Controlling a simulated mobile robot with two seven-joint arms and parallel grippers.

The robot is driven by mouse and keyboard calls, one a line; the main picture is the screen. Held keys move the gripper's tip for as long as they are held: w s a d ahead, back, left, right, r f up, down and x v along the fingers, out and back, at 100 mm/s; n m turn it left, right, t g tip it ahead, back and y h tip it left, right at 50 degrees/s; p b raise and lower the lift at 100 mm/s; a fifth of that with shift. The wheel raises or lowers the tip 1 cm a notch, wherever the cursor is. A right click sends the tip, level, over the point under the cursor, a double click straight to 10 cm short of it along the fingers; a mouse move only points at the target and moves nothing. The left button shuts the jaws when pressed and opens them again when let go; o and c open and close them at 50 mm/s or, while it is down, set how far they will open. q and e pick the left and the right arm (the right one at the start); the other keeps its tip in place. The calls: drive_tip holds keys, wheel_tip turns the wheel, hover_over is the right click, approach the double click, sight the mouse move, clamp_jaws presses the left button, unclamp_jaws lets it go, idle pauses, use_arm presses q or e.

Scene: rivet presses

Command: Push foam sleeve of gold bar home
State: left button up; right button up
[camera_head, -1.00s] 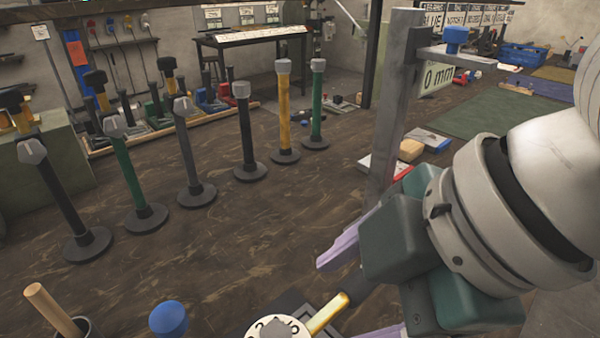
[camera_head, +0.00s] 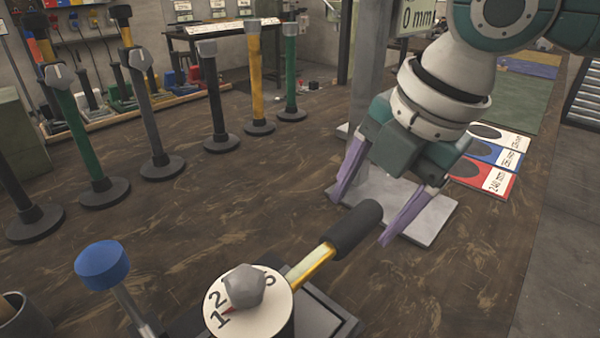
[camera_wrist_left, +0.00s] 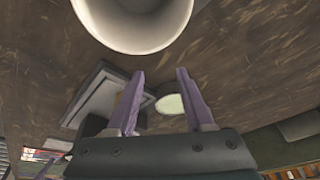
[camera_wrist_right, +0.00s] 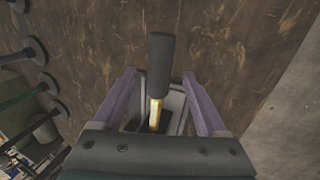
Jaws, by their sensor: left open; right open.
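A gold bar (camera_head: 310,268) sticks out from beside a round white dial (camera_head: 215,320) at the bottom of the head view. A black foam sleeve (camera_head: 353,228) sits on its outer end, with bare gold showing between sleeve and dial. My right gripper (camera_head: 361,221) is open, its purple fingers reaching down around the sleeve's outer end. In the right wrist view, the sleeve (camera_wrist_right: 160,62) lies between the open fingers with a gap on both sides; the gold bar (camera_wrist_right: 156,112) shows below it. I cannot tell the depth exactly. My left gripper (camera_wrist_left: 160,74) is open and empty; the head view does not show it.
A blue knob (camera_head: 102,264) on a rod stands left of the dial. A grey post (camera_head: 373,65) on a flat plate (camera_head: 425,215) stands behind my right gripper. Several upright posts on round bases line the left.

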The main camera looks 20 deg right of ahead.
sight(358, 219)
drive_tip(key=shift+x, duration=1.5)
clamp_jaws()
